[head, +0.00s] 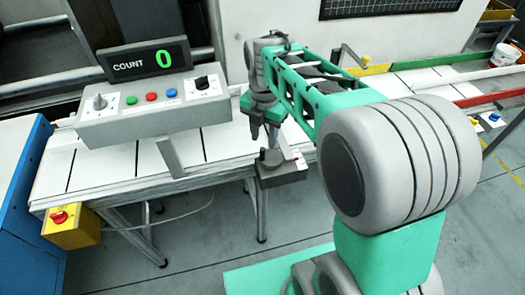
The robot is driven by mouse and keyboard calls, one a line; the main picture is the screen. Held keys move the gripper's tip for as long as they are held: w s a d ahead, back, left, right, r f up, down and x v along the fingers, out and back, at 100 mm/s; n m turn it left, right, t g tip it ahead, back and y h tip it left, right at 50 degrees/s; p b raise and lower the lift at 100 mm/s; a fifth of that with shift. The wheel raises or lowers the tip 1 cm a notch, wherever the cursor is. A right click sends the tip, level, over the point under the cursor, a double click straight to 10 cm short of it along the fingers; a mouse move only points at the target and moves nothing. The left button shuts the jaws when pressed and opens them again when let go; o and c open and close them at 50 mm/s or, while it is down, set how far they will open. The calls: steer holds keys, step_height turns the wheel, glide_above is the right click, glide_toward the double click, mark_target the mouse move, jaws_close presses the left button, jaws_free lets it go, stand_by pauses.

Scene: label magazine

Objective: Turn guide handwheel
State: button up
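A dark round knob-like part (271,157), which looks like the guide handwheel, sits on a dark block (283,175) at the front edge of the white conveyor table. A pale flat piece sticks up beside it on the right. My gripper (264,136) points down just above and slightly left of this part. Its two dark fingers look apart, with nothing seen between them. I cannot tell whether a fingertip touches the part. My green and grey arm hides the area to the right. A crank with a yellow knob (351,54) stands farther back, behind my arm.
A grey control box (139,117) with knobs and coloured buttons stands left of my gripper, below a display (145,60) reading COUNT 0. A blue cabinet (22,185) stands far left. Floor in front is mostly clear.

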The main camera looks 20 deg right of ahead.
mark_target(263, 149)
steer(key=shift+w+f+n, duration=0.2)
steer(key=shift+w+n, duration=0.05)
steer(key=shift+n, duration=0.35)
steer(key=shift+w+f+n, duration=0.15)
steer(key=shift+w+n, duration=0.05)
steer(key=shift+n, duration=0.4)
step_height(263, 149, down, 8)
steer(key=shift+r+p, duration=0.25)
steer(key=shift+p, duration=0.1)
jaws_close()
